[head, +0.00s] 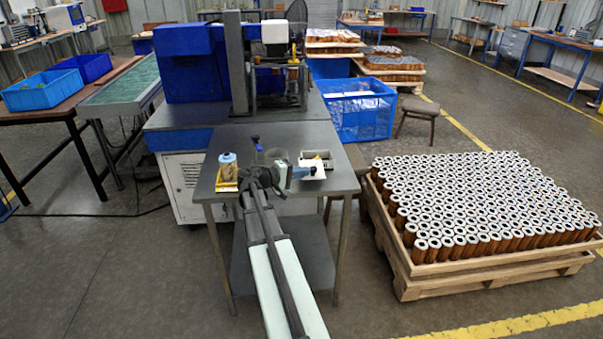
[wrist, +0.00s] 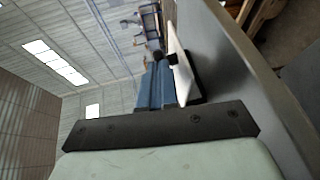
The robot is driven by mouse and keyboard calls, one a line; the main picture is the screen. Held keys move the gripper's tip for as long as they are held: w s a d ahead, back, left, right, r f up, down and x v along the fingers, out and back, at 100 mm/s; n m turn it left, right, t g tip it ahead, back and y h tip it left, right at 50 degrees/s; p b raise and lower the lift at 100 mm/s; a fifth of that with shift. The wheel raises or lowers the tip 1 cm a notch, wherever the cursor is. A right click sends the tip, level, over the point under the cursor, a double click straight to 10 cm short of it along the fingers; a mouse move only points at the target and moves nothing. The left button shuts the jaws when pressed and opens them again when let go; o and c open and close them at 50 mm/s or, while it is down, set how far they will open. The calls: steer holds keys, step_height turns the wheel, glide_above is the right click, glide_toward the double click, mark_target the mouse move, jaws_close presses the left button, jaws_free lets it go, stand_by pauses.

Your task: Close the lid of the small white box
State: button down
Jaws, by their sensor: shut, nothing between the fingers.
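The small white box (head: 318,156) stands near the right side of the grey worktable, and its inside looks dark. A flat white panel, its lid (head: 314,172), shows at the near side of the box, so the lid looks open. My gripper (head: 305,172) has blue fingers and reaches in from the left, with its tips at the lid. In the wrist view the blue fingers (wrist: 155,85) are together and empty. The white lid (wrist: 182,62) is close beside them, seen nearly edge-on. I cannot tell whether they touch. My arm hides part of the tabletop.
A light blue bottle-like item (head: 228,160) stands on a yellowish base at the table's left. A machine with a blue housing (head: 190,60) stands behind the worktable (head: 335,185). A pallet of filter cartridges (head: 430,275) is on the floor to the right.

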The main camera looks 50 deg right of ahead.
mark_target(320, 177)
steer(key=shift+s, duration=0.1)
steer(key=shift+s+d+n+t+h, duration=0.3)
steer(key=shift+s+d+n+t, duration=0.3)
steer(key=shift+s+n+t, duration=0.3)
steer(key=d+n+t, duration=0.1)
steer(key=t, duration=0.1)
steer(key=s+d+n+t, duration=0.1)
steer(key=t, duration=0.1)
steer(key=s+d+n+t, duration=0.1)
steer(key=d, duration=0.1)
steer(key=shift+n+t, duration=0.4)
steer(key=shift+s+d+n+t+y, duration=0.15)
steer(key=shift+d+n+t+y, duration=0.2)
steer(key=shift+d+n+t, duration=0.8)
steer(key=shift+s+d+n+t+y, duration=0.15)
steer(key=shift+d+n+t+y, duration=0.2)
steer(key=shift+d+n+t, duration=0.75)
steer(key=shift+d+m+t, duration=0.25)
steer(key=shift+d+m, duration=0.1)
steer(key=shift+d, duration=0.15)
steer(key=x, duration=0.4)
steer(key=r+x, duration=0.1)
steer(key=x, duration=0.1)
steer(key=shift+s+d, duration=0.25)
steer(key=shift+d, duration=0.25)
steer(key=shift+w+d, duration=0.7)
steer(key=shift+d, duration=0.2)
